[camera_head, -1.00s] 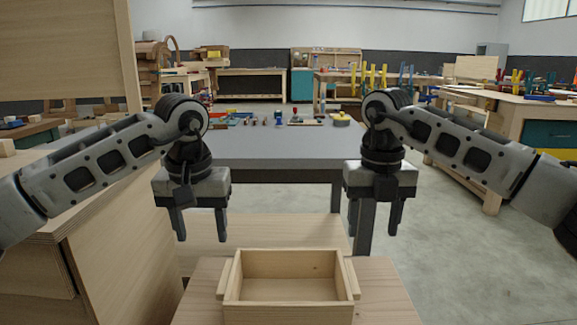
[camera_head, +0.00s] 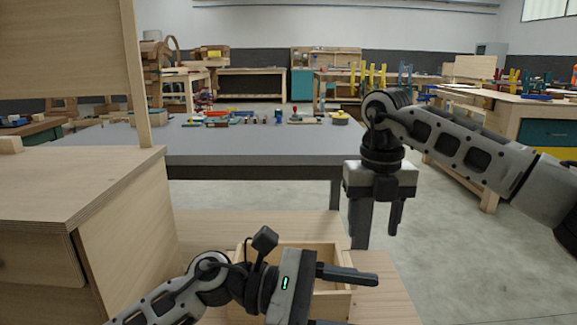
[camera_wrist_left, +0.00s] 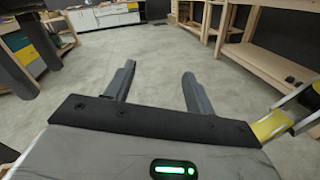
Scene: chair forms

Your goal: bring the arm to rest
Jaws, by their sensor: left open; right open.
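My left gripper (camera_head: 355,301) is low at the bottom middle of the head view, turned sideways with its fingers pointing right. It is open and empty, and it hides much of a wooden open box (camera_head: 341,262). I cannot tell if it touches the box. In the left wrist view its two fingers (camera_wrist_left: 159,70) stand apart with only floor seen beyond them. My right gripper (camera_head: 377,232) hangs at right of centre with its fingers pointing down, open and empty, beyond and above the box.
A wooden cabinet (camera_head: 60,190) with an upright panel stands close on the left. A grey table (camera_head: 260,145) lies ahead with small tools along its far side. A wooden workbench (camera_head: 495,115) stands at the right. Open floor (camera_head: 450,270) shows at the lower right.

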